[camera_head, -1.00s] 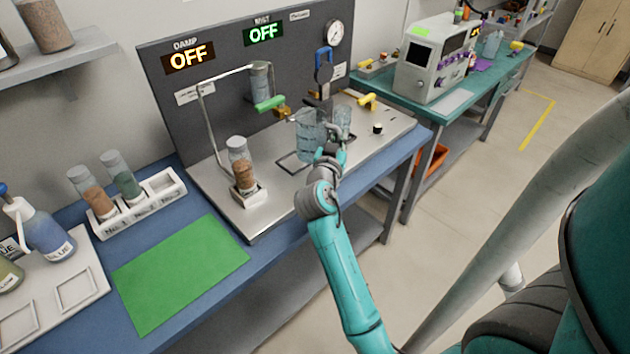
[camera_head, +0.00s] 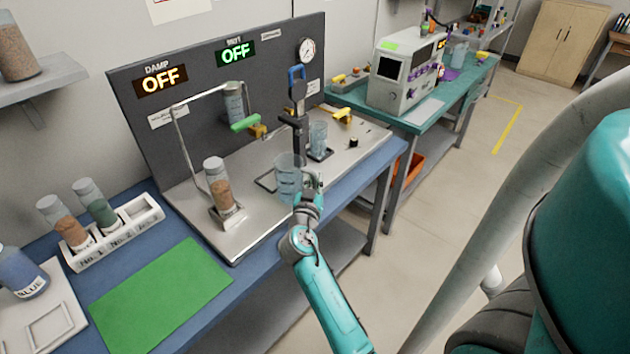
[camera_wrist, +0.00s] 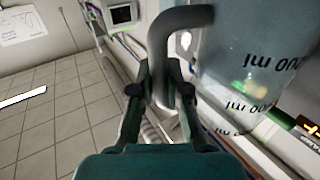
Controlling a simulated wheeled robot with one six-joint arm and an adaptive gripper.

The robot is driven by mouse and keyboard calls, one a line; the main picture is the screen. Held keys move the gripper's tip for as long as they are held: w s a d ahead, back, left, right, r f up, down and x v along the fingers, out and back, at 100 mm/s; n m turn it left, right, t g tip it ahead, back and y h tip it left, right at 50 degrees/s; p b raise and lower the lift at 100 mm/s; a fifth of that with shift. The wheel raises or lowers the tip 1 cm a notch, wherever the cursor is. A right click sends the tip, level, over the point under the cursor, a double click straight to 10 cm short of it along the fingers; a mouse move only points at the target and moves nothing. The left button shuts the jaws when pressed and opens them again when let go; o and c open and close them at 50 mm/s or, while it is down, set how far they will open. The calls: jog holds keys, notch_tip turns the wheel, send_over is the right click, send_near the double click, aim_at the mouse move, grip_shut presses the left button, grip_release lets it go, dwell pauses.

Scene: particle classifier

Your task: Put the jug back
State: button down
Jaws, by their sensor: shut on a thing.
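The clear jug (camera_head: 287,177) is in my gripper (camera_head: 312,182) near the front edge of the steel bench plate. In the wrist view my gripper (camera_wrist: 160,85) is shut on the jug's grey handle (camera_wrist: 177,18). The jug's clear wall with "ml" markings (camera_wrist: 250,65) fills the upper right there. The jug looks upright in the head view; whether its base touches the plate I cannot tell. A dark square outline (camera_head: 266,183) on the plate lies just left of and behind the jug, partly hidden by it.
A smaller clear vessel (camera_head: 318,139) stands behind the jug, by the blue-topped clamp post (camera_head: 297,110). A jar of brown grains (camera_head: 217,185) stands in a white holder to the left. A green mat (camera_head: 160,295) lies on the blue bench. DAMP and MIST displays read OFF.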

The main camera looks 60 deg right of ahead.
jog(key=c, duration=1.2)
grip_release()
jog(key=shift+f, duration=0.1)
jog(key=shift+o, duration=0.2)
